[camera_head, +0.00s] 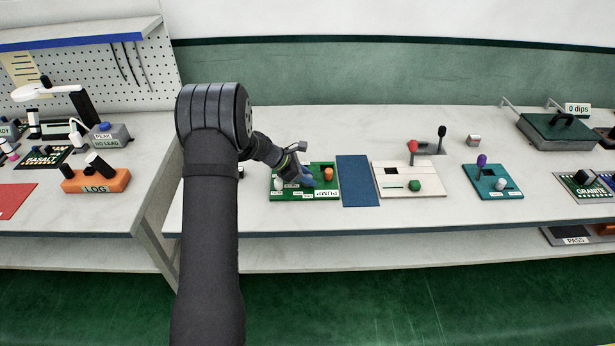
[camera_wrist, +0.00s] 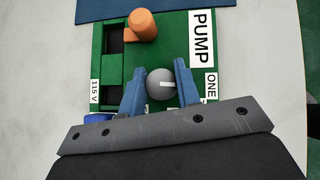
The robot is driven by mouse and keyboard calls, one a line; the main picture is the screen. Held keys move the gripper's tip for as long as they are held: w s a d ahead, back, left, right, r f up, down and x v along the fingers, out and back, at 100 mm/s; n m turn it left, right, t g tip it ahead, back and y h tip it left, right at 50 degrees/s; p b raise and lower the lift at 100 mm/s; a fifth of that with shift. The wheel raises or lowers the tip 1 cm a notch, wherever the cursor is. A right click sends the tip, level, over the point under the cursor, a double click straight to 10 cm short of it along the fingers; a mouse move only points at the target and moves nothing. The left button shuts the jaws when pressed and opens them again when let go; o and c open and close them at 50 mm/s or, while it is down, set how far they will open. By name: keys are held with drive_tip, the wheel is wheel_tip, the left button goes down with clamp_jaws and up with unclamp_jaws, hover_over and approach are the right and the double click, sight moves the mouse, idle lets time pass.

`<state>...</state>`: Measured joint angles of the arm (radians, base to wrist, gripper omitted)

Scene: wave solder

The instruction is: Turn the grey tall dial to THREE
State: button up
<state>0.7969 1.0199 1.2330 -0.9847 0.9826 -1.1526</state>
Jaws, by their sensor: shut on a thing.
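The grey dial (camera_wrist: 161,84) stands on the green PUMP board (camera_wrist: 185,35). It looks round from above, with a white mark that points right, toward the ONE label (camera_wrist: 211,86) in the wrist view. My gripper (camera_wrist: 160,86) is shut on the dial, one blue finger on each side. In the head view my gripper (camera_head: 303,179) is over the board and hides the dial. Any THREE label is hidden or unreadable.
An orange peg (camera_wrist: 143,25) stands on the board beside a dark slot. A pale knob (camera_head: 278,184) is at the board's left end. A blue mat (camera_head: 358,181) lies right of the board, then a cream panel (camera_head: 428,177) with a green knob.

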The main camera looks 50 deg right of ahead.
drive_tip(key=m+g+y, duration=0.2)
drive_tip(key=m, duration=0.2)
drive_tip(key=m+g+y, duration=0.1)
drive_tip(key=m+y, duration=0.1)
drive_tip(key=m, duration=0.1)
drive_tip(key=shift+m+g+y, duration=0.3)
drive_tip(key=shift+m+y, duration=0.1)
drive_tip(key=m+y, duration=0.3)
drive_tip(key=m, duration=0.1)
drive_tip(key=shift+s+m+y, duration=0.1)
drive_tip(key=shift+m+y, duration=1.1)
drive_tip(key=shift+m, duration=0.3)
drive_tip(key=shift+a+f, duration=0.1)
drive_tip(key=o, duration=1)
